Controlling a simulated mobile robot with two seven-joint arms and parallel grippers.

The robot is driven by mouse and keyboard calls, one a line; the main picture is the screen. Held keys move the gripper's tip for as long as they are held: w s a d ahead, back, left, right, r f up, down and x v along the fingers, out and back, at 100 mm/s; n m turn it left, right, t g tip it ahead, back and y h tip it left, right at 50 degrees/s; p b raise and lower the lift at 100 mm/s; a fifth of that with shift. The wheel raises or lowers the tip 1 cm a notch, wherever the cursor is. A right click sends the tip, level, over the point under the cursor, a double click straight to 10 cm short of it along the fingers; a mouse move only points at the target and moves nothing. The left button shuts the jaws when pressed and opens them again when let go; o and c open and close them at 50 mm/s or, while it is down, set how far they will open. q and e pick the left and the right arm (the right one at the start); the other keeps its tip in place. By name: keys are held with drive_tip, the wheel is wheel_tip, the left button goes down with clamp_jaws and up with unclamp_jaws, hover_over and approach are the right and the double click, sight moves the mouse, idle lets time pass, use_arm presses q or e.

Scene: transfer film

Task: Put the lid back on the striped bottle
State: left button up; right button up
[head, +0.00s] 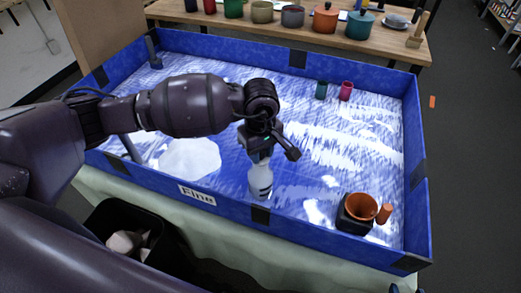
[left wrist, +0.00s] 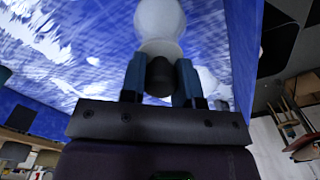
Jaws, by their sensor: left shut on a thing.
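The striped bottle (head: 261,182), pale with darker bands, stands upright in the blue-walled tray (head: 231,203), near its front wall. My left gripper (head: 260,152) is directly above it, pointing down at its top. In the left wrist view the left gripper (left wrist: 160,80) is shut on a dark lid (left wrist: 160,76), with a finger on each side. The pale bottle (left wrist: 160,25) is just beyond the lid, in line with it. I cannot tell whether the lid is seated on the neck or only close to it.
An orange cup (head: 362,206) in a black holder and an orange cylinder (head: 384,214) are at the tray's front right. A green cup (head: 321,89) and a pink cup (head: 346,91) stand farther back. A black bin (head: 165,240) is outside the front wall. A table (head: 390,45) with pots stands behind.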

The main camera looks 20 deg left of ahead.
drive_tip(key=shift+w+r, duration=0.1)
drive_tip(key=shift+w, duration=0.05)
drive_tip(key=shift+w+r, duration=0.15)
drive_tip(key=shift+w, duration=0.15)
drive_tip(key=shift+w, duration=0.1)
drive_tip(key=shift+f, duration=0.2)
drive_tip(key=shift+s+f, duration=0.35)
drive_tip(key=shift+s, duration=0.25)
use_arm(q)
drive_tip(key=shift+b, duration=0.4)
use_arm(e)
drive_tip(key=shift+w+f, duration=0.1)
drive_tip(key=shift+w, duration=0.05)
drive_tip(key=shift+w+a+r, duration=0.1)
drive_tip(key=shift+w+r, duration=0.25)
drive_tip(key=shift+w, duration=0.05)
